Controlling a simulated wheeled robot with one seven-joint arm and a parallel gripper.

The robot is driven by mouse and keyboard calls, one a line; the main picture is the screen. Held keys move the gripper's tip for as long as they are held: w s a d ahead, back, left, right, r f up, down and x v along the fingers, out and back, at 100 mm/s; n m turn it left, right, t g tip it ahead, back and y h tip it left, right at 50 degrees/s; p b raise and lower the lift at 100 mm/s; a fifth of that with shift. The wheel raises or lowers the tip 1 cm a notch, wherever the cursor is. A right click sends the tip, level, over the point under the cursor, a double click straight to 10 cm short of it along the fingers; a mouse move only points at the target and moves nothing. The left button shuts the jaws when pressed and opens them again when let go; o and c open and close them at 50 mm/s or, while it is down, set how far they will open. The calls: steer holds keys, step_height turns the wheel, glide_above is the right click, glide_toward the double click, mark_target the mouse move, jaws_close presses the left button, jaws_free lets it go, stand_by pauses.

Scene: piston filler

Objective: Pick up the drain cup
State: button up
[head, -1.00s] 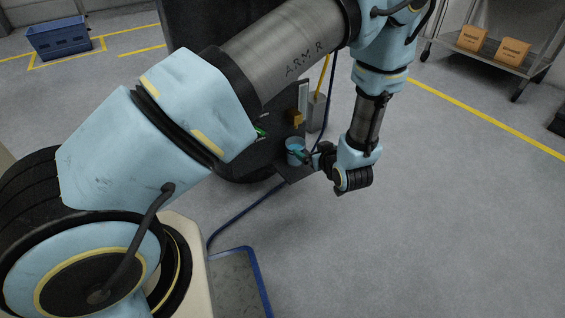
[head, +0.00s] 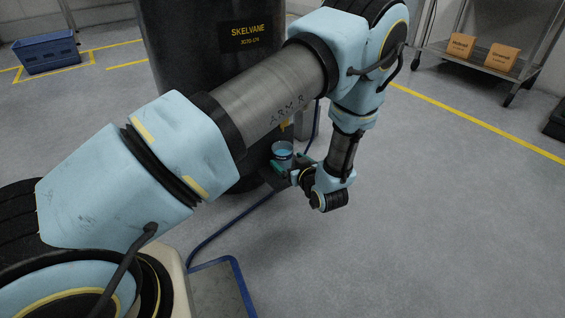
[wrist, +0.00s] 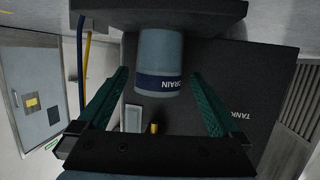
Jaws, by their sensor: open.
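The drain cup (wrist: 158,65) is grey-blue with a dark blue band lettered DRAIN. In the wrist view it appears upside down against a dark ledge (wrist: 150,14) at the top. In the head view the cup (head: 283,153) stands on the small ledge at the front of the dark machine. My gripper (wrist: 159,74) is open, with green fingers to the left and right of the cup's banded end. Gaps show on both sides, so it is not gripped. In the head view my gripper (head: 297,177) is at the cup's lower right, partly hidden by my wrist.
The dark tank (head: 195,65) labelled SKELVANE stands behind the cup. A blue hose (head: 228,222) runs along the floor. A blue crate (head: 50,54) is at the far left, and a shelf cart with boxes (head: 461,45) at the upper right.

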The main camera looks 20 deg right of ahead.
mark_target(287, 159)
steer(key=b+x, duration=0.1)
steer(key=x, duration=0.2)
steer(key=shift+w+d+f, duration=0.1)
steer(key=shift+w, duration=0.1)
steer(key=c, duration=1.3)
steer(key=shift+c, duration=0.2)
